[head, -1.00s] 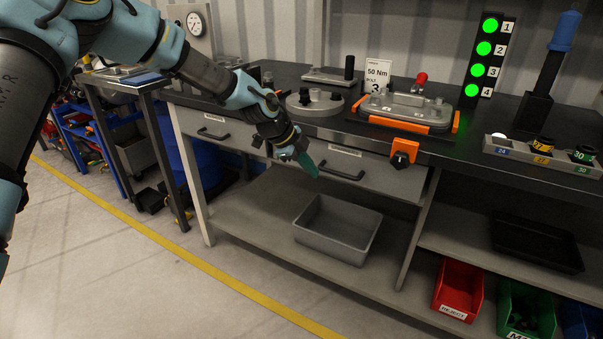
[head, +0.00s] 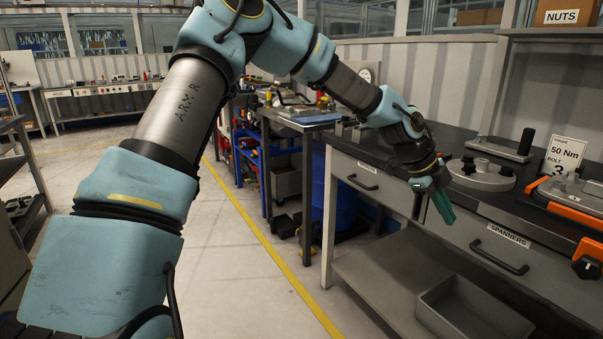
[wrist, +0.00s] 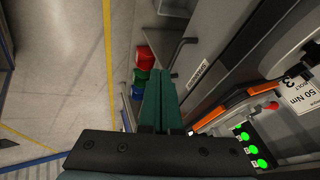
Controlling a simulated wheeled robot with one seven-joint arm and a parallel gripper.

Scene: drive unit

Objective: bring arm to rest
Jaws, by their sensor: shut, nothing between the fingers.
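My gripper (head: 443,204) hangs at the end of my bent arm, in front of the workbench's drawer fronts in the head view. Its green fingers are together with nothing between them. The fingers also show close together in the wrist view (wrist: 160,100). The gripper is just off the front edge of the bench top (head: 456,143), and I see no contact with the bench.
A drawer labelled SPANNERS (head: 490,242) is right of the gripper. A grey bin (head: 466,309) sits on the lower shelf. A round fixture (head: 481,175) and an orange-edged fixture (head: 575,195) stand on the bench. The floor left of the yellow line (head: 262,230) is clear.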

